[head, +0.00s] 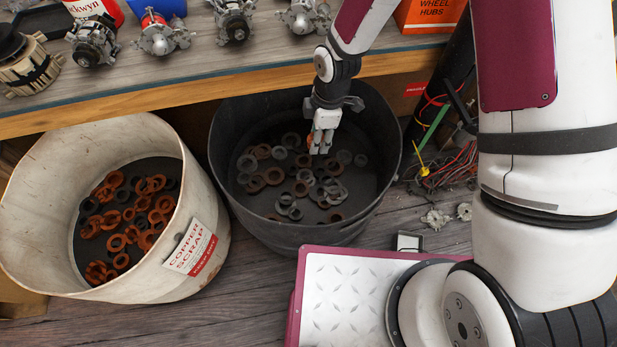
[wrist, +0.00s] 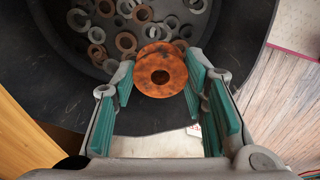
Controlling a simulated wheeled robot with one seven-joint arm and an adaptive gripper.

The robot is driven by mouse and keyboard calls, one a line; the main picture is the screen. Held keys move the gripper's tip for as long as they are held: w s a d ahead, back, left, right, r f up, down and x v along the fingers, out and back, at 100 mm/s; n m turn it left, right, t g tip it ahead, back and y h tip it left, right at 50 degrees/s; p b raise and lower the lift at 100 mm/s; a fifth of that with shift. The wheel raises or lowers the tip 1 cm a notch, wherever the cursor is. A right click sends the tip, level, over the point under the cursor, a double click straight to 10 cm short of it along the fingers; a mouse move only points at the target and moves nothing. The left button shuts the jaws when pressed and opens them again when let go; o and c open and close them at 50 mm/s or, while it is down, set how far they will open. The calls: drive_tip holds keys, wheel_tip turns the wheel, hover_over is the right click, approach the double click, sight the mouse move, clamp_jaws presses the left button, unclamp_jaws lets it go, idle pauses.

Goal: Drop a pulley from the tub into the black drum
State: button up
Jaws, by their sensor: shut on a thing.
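My gripper (head: 320,147) hangs inside the mouth of the black drum (head: 290,236), above the rings at its bottom. In the wrist view, my gripper (wrist: 160,66) is shut on an orange-brown rusty pulley (wrist: 160,84) with a dark centre hole, held between the green finger pads. In the head view the fingers mostly hide this pulley. The black drum's dark wall (wrist: 262,20) surrounds the fingertips in the wrist view. The off-white tub (head: 205,215) stands left of the drum, with several orange and dark ring-shaped pulleys (head: 117,243) inside.
A wooden bench (head: 180,88) with several alternator parts (head: 163,35) runs behind and above both containers. Tangled wires (head: 450,165) lie right of the drum. Two small metal pieces (head: 436,219) lie on the floor there. Several grey and brown rings (head: 272,176) lie in the drum.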

drive_tip(key=w+a+f+n+g+b, duration=0.1)
drive_tip(key=w+f+n+b, duration=0.4)
drive_tip(key=n, duration=0.4)
wheel_tip(320, 180, down, 3)
drive_tip(key=shift+w+r+n+h+b, duration=0.15)
drive_tip(key=shift+w+n+h+b, duration=0.2)
drive_tip(key=shift+b, duration=0.2)
drive_tip(key=shift+a, duration=0.1)
drive_tip(key=o, duration=1.4)
drive_tip(key=shift+r, duration=0.1)
